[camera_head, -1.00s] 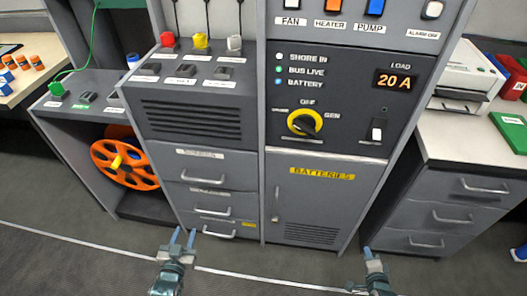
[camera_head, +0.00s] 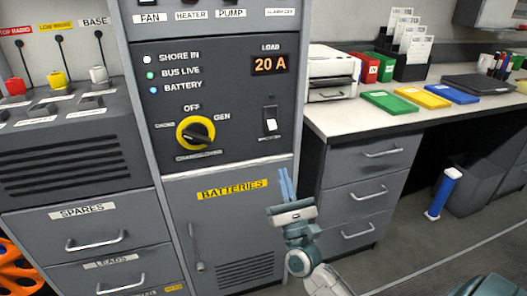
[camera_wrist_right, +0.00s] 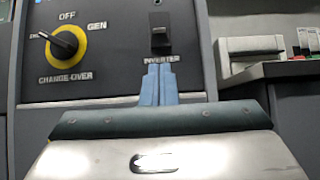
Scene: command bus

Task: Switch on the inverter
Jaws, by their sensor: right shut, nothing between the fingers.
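The inverter switch (camera_head: 270,121) is a small rocker, white on black, on the grey panel below the load readout. Its label sits just beneath it. A small dark spot shows above it. In the wrist view the switch (camera_wrist_right: 160,40) is straight ahead, above the fingertips. My right gripper (camera_head: 284,172) is shut and empty, in front of the cabinet below the switch. In the wrist view the fingers (camera_wrist_right: 159,68) point up at the label and cover its lower edge; I cannot tell the exact gap. My left gripper is out of view.
The batteries door (camera_head: 230,240) is below. A counter (camera_head: 340,122) with a printer (camera_head: 332,72) and coloured folders stands at right, over drawers. Space before the panel is clear.

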